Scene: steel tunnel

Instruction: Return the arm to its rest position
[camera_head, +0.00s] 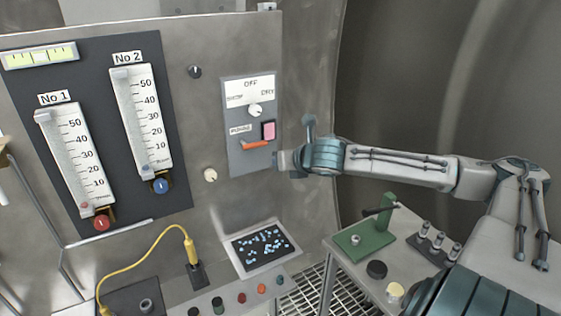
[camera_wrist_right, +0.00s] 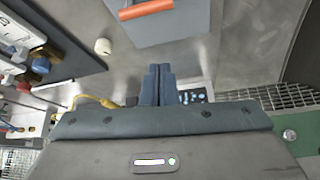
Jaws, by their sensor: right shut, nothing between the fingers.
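My right arm comes in from the right in the head view, reaching left toward the steel panel. Its gripper (camera_head: 282,161) is just right of the lower edge of the grey switch plate (camera_head: 239,164). In the right wrist view, the two fingers of my right gripper (camera_wrist_right: 158,72) are together and empty. They point at the panel below the orange lever (camera_wrist_right: 146,9), with a gap between them and the lever. The orange lever also shows in the head view (camera_head: 256,144). My left gripper is not in view.
Two gauges, No 1 (camera_head: 73,160) and No 2 (camera_head: 141,120), are on the panel at left. A small screen (camera_head: 263,247) and a yellow cable (camera_head: 150,250) are below. A side table (camera_head: 345,275) with a green fixture (camera_head: 372,236) stands under my right arm.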

